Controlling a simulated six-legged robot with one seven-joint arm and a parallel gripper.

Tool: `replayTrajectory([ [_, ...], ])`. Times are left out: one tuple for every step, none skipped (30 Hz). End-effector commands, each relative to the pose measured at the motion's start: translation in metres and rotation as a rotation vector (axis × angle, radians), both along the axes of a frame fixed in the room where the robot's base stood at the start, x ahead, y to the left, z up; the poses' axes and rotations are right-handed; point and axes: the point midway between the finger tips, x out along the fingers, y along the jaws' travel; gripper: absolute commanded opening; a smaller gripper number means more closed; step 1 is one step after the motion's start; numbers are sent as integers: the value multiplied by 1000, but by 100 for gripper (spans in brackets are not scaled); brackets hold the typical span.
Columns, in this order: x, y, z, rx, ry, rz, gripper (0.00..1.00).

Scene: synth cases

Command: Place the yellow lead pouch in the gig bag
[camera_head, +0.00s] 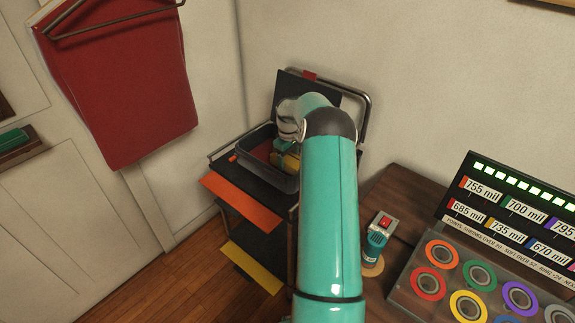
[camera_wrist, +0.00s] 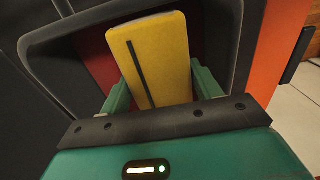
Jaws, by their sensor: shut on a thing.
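The yellow lead pouch (camera_wrist: 165,60) has a dark stripe along it and sits between the fingers of my gripper (camera_wrist: 162,92), which is shut on it. In the head view a part of the yellow pouch (camera_head: 291,163) shows below my wrist. The gig bag (camera_wrist: 222,40) is a dark open case with a red inside, and the pouch is over its opening. In the head view the gig bag (camera_head: 287,184) lies on the cart's top with its lid raised behind. I cannot tell whether the pouch touches the bag's floor. My arm hides the bag's right part.
The dark cart (camera_head: 262,212) has an orange flap (camera_head: 240,199) at its front and a metal handle at the back. A wooden table (camera_head: 405,200) at right holds a small teal device (camera_head: 376,241) and a panel with coloured rings (camera_head: 470,275). A red cloth (camera_head: 125,85) hangs at left.

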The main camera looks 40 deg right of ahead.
Motion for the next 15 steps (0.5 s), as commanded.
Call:
replayTrajectory([
  [1,1,-7,2,0,1,38],
  [1,1,-11,2,0,1,38],
  [1,1,-18,3,0,1,38],
  [1,1,-23,4,0,1,38],
  [1,0,-26,3,0,1,38],
  [2,0,-30,2,-1,0,38],
  [2,0,-31,1,-1,0,38],
  [2,0,-32,0,-2,1,38],
  [3,-1,-32,0,-2,1,38],
  [3,-1,-32,0,-2,1,38],
  [3,-1,-32,0,-2,1,38],
  [3,-1,-32,0,-2,1,38],
  [3,-1,-31,0,-2,1,38],
  [3,-1,-32,0,-2,1,38],
  [3,-1,-32,0,-1,1,38],
])
